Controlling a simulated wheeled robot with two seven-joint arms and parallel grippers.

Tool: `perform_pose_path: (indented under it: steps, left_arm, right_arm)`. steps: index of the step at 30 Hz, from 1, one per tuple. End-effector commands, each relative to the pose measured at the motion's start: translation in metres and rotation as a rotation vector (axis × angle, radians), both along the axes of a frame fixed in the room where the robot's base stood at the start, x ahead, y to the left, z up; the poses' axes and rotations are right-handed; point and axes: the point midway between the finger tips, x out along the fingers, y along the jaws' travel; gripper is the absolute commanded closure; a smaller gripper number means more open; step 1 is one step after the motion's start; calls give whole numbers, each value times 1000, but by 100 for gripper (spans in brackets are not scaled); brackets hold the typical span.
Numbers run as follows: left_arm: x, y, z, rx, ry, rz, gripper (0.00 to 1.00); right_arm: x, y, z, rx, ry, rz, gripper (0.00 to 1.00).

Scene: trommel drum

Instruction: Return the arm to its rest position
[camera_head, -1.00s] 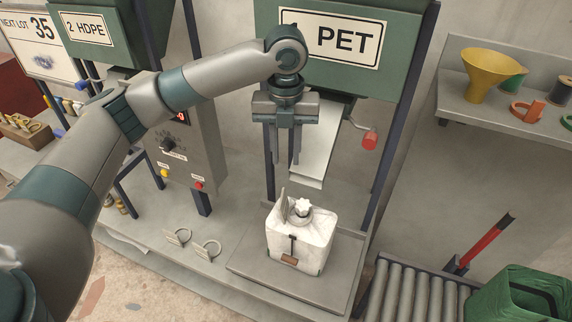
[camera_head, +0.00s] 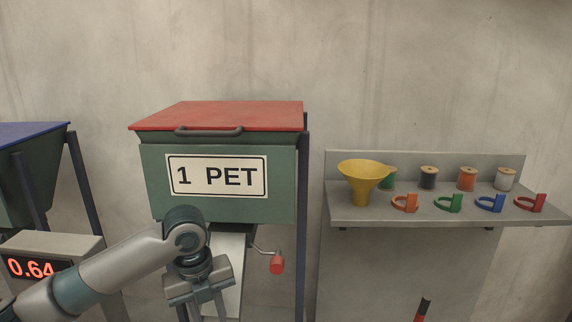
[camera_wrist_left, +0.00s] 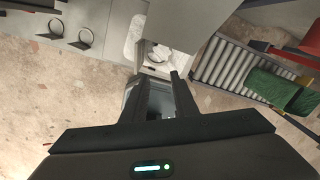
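My left arm (camera_head: 115,268) comes in from the lower left in the head view, in front of the green PET hopper (camera_head: 220,190). My left gripper (camera_head: 208,312) points down at the bottom edge, and its fingertips are cut off there. In the left wrist view the fingers of my left gripper (camera_wrist_left: 155,76) stand apart with nothing held between them. Beyond them a white container (camera_wrist_left: 157,54) is partly visible, partly hidden by a grey panel. My right gripper is in neither view.
The hopper has a red lid (camera_head: 225,116), a grey chute (camera_head: 228,270) and a red-handled crank (camera_head: 277,264) close to my gripper. A shelf (camera_head: 400,213) on the right holds a yellow funnel (camera_head: 362,182), spools and coloured clips. A scale display (camera_head: 36,268) stands at left. A roller conveyor (camera_wrist_left: 232,70) shows in the wrist view.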

Motion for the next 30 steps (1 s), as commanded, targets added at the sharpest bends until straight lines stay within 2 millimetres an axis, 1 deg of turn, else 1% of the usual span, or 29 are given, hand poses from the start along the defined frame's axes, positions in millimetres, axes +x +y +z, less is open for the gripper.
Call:
perform_pose_path:
  steps: [1,6,12,16,23,26,30]
  left_arm:
    - [-7,-10,-16,-24,4,33,74]
    - [-26,-39,-55,-109,-2,190,74]
    - [-51,-67,-94,-217,9,410,74]
    - [-68,-80,-115,-285,24,571,74]
    - [-100,-90,-149,-390,65,889,74]
    - [-114,-89,-162,-427,86,1041,74]
    - [-136,-81,-180,-466,111,1264,74]
  right_arm:
    - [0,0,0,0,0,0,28]
    - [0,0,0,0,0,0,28]
    - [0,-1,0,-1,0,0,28]
    - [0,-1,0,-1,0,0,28]
    - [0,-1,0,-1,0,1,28]
    - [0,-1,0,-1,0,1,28]
    - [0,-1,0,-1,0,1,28]
